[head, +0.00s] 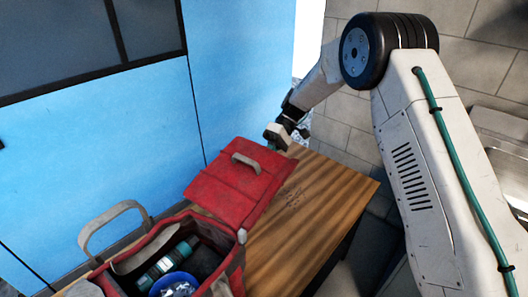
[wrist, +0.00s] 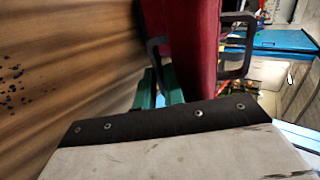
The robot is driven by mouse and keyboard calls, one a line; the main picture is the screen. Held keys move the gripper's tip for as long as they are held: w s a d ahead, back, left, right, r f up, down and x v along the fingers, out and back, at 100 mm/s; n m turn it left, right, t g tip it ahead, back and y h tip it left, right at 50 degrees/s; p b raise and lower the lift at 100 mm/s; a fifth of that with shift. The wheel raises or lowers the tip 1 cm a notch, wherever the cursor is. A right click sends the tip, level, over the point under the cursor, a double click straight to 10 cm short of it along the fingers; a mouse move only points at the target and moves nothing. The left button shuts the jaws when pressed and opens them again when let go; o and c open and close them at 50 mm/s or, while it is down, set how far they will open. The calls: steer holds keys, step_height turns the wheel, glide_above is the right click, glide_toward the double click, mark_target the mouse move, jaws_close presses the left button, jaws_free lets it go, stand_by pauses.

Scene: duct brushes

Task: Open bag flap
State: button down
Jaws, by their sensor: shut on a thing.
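The red bag (head: 236,268) stands open on the wooden table, with its inside showing. Its red flap (head: 222,186) is swung back from the opening, over the table, and carries a grey handle (head: 246,162). My gripper (head: 279,137) is at the flap's far edge, near its upper right corner, and is shut on the flap. In the wrist view the flap (wrist: 193,35) rises beside the green fingers (wrist: 160,88), with a grey handle (wrist: 236,48) on its right. The exact grip is partly hidden by my wrist.
A green bottle (head: 165,263) and a blue round item (head: 173,284) lie inside the bag. A grey carry loop (head: 112,218) stands up at its left. The wooden table (head: 318,205) is bare on the right. A blue wall panel (head: 100,130) stands close behind.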

steer(key=shift+d+f, duration=0.15)
steer(key=shift+f, duration=0.55)
steer(key=c, duration=1.5)
jaws_free()
steer(key=v, duration=0.8)
